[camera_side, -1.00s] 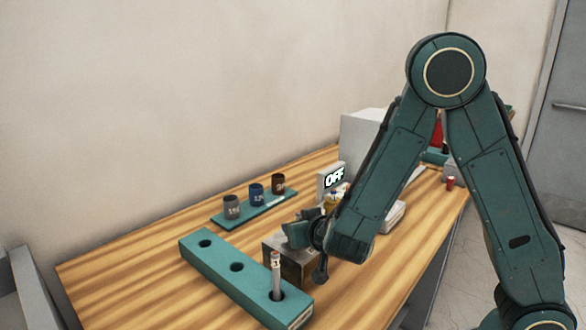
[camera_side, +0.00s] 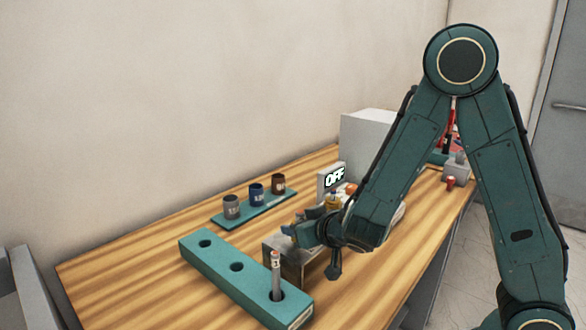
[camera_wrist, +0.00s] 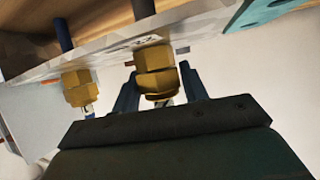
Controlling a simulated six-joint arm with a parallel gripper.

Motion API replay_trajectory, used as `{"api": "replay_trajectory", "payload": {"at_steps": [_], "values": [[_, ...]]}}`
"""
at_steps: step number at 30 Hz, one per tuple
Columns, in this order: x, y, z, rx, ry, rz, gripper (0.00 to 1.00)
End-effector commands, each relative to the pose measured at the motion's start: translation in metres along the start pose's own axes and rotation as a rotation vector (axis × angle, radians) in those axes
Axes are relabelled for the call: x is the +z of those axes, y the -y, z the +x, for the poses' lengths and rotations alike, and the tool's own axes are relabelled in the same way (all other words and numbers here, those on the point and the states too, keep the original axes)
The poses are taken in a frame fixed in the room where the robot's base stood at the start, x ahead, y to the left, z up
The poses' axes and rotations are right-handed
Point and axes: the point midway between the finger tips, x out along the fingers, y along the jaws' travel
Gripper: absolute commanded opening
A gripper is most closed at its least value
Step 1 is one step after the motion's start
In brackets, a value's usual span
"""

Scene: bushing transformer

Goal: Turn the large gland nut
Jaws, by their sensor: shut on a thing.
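In the wrist view the large brass gland nut (camera_wrist: 155,75) sits on a grey metal plate (camera_wrist: 110,45), between the two fingers of my gripper (camera_wrist: 158,92). My gripper is shut on this nut. A smaller brass gland (camera_wrist: 77,87) stands to its left on the same plate, outside the fingers. In the side view my gripper (camera_side: 300,230) is low at the top of a grey metal box (camera_side: 292,262) on the bench. My wrist and the fingers hide the nut there.
A teal block with holes (camera_side: 215,262) lies in front of the box, with a grey rod (camera_side: 276,272) upright in one hole. A teal strip (camera_side: 262,208) with three cups stands behind. An OFF sign (camera_side: 334,178) and a pale cabinet (camera_side: 365,140) are farther back.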

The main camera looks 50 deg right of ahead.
Motion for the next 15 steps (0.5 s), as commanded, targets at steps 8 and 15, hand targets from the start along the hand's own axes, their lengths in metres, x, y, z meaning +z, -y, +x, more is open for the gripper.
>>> {"api": "replay_trajectory", "payload": {"at_steps": [8, 15], "values": [[0.0000, 0.0005, 0.0000, -0.002, 0.000, -0.002, 0.21], [0.0008, -0.0006, 0.0005, -0.038, 0.005, -0.018, 0.21]]}}
